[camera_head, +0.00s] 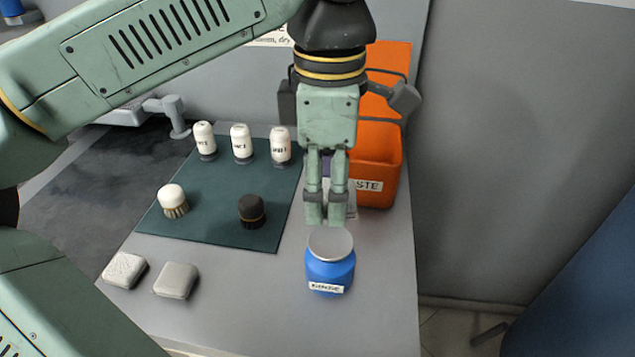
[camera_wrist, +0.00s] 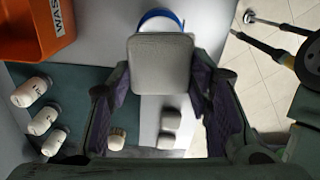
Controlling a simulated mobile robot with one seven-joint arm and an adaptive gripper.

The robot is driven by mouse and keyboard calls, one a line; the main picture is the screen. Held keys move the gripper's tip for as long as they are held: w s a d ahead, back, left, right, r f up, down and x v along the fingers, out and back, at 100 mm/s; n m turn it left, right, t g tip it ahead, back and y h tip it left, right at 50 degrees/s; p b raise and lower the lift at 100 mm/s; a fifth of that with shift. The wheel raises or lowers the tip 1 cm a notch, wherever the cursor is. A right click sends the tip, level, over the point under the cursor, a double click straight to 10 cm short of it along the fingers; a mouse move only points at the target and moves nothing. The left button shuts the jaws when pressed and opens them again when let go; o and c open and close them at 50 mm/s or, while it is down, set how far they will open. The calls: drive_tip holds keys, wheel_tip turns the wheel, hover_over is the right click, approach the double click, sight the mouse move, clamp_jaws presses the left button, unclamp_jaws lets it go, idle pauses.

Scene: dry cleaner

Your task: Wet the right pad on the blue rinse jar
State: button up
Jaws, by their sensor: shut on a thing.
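The blue rinse jar (camera_head: 330,270), with a round silvery top and a white label, stands upright near the counter's right edge. Its blue rim (camera_wrist: 181,20) shows at the top of the wrist view. My gripper (camera_head: 326,212) points down just above and behind the jar, apart from it in the head view. It is shut on a pale grey square pad (camera_wrist: 161,62), which partly covers the jar in the wrist view. In the head view the fingers mostly hide this pad. Two more pads, a left one (camera_head: 125,270) and a right one (camera_head: 176,280), lie on the counter.
A dark green mat (camera_head: 215,226) holds three white bottles (camera_head: 242,145), a white-topped brush (camera_head: 172,200) and a black brush (camera_head: 252,211). An orange bin (camera_head: 385,165) stands behind my gripper. The counter between the pads and jar is clear.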

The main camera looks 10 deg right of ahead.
sight(325, 242)
drive_tip(key=shift+f+b, duration=2.55)
drive_tip(key=shift+f, duration=0.45)
drive_tip(key=shift+f+b, duration=0.35)
drive_tip(key=shift+f, duration=0.25)
wheel_tip(325, 242, up, 7)
drive_tip(key=p, duration=0.5)
drive_tip(key=shift+r+p, duration=0.1)
drive_tip(key=shift+p, duration=0.3)
idle(0.4)
